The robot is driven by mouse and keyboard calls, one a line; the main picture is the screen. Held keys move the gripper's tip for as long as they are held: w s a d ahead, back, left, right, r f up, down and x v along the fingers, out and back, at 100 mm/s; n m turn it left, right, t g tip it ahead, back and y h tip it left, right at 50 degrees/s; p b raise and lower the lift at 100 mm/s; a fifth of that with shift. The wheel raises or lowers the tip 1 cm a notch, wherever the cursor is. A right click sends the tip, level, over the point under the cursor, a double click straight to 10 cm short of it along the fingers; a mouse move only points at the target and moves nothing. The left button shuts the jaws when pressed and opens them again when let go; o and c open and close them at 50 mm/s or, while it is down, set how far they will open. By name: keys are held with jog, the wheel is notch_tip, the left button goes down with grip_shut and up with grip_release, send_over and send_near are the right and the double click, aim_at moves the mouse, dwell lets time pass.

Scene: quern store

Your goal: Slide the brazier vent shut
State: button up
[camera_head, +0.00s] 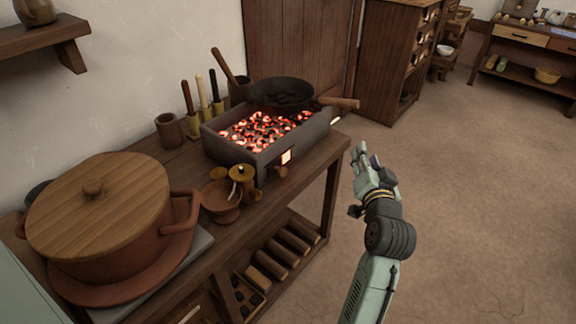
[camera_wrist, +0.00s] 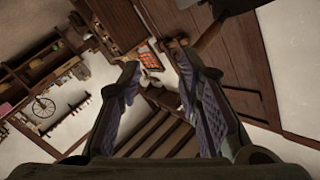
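The brazier (camera_head: 222,150) is a grey stone box of glowing coals on the wooden bench. A bright opening (camera_head: 287,157), apparently the vent, shows orange in its front wall, so the vent stands at least partly open. A small round wooden knob (camera_head: 282,172) is just below it. My gripper (camera_head: 364,158) is in the air to the right of the brazier, beyond the bench edge and apart from the vent. In the wrist view my gripper (camera_wrist: 157,64) has its two fingers spread with nothing between them. I cannot make out the vent in the wrist view.
A dark pan (camera_head: 283,92) rests on the brazier's back, its wooden handle (camera_head: 338,102) sticking out right. Clay and brass cups (camera_head: 221,200) stand before the brazier. A big lidded pot (camera_head: 100,215) is at left. The floor (camera_head: 450,190) at right is clear.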

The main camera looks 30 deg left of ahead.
jog(key=s+a+f+m+g+y, duration=0.2)
jog(key=s+a+f+g+y, duration=0.1)
jog(key=s+a+f, duration=0.3)
jog(key=m+g+y, duration=0.3)
jog(key=m+y, duration=0.1)
send_near(285, 173)
jog(key=shift+n, duration=0.3)
jog(key=p+x, duration=0.2)
jog(key=x, duration=0.7)
jog(key=shift+s+a, duration=0.1)
jog(key=shift+a, duration=0.05)
jog(key=shift+c, duration=0.3)
grip_shut()
